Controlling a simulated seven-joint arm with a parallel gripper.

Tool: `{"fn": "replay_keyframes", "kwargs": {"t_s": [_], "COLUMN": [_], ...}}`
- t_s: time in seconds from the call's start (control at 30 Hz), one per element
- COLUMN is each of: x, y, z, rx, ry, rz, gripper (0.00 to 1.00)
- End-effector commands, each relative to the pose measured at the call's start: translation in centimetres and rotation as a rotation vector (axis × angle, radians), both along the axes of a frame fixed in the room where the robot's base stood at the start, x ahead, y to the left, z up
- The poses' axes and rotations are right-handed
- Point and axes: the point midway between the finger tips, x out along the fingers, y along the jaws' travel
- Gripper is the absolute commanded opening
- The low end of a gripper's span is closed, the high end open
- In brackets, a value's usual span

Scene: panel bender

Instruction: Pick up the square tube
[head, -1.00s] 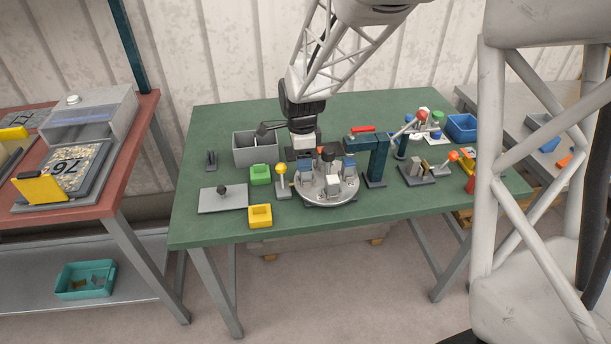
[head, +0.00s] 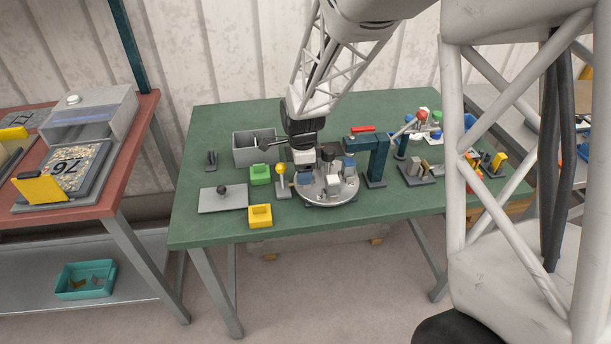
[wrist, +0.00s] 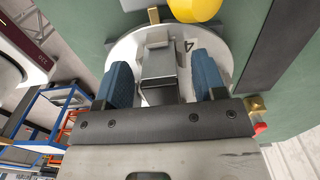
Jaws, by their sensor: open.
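A grey, boxy metal piece that looks like the square tube (wrist: 161,78) stands on the pale round turntable (wrist: 117,50) in the wrist view. My gripper (wrist: 160,66) is open, with one blue finger on each side of the piece. Whether either finger touches it cannot be told. In the head view my gripper is low over the left part of the turntable (head: 327,199); the arm's end hides the tube there.
A yellow-knobbed lever (head: 281,170) stands close left of the turntable, and a teal press (head: 377,160) close right. The green table's (head: 350,225) front strip is clear.

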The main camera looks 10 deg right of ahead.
Motion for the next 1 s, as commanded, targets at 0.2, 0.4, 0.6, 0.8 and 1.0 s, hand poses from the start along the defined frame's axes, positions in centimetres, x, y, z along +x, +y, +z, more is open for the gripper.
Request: {"fn": "replay_keyframes", "kwargs": {"t_s": [0.2, 0.4, 0.6, 0.8, 1.0], "x": [0.0, 0.0, 0.0, 0.0, 0.1], "y": [0.0, 0.0, 0.0, 0.0, 0.0], "z": [0.0, 0.0, 0.0, 0.3, 1.6], "rx": [0.0, 0.0, 0.0, 0.0, 0.0], "ry": [0.0, 0.0, 0.0, -0.001, -0.003], "rz": [0.0, 0.0, 0.0, 0.0, 0.0], "gripper": [0.47, 0.16, 0.13, 0.13, 0.13]}}
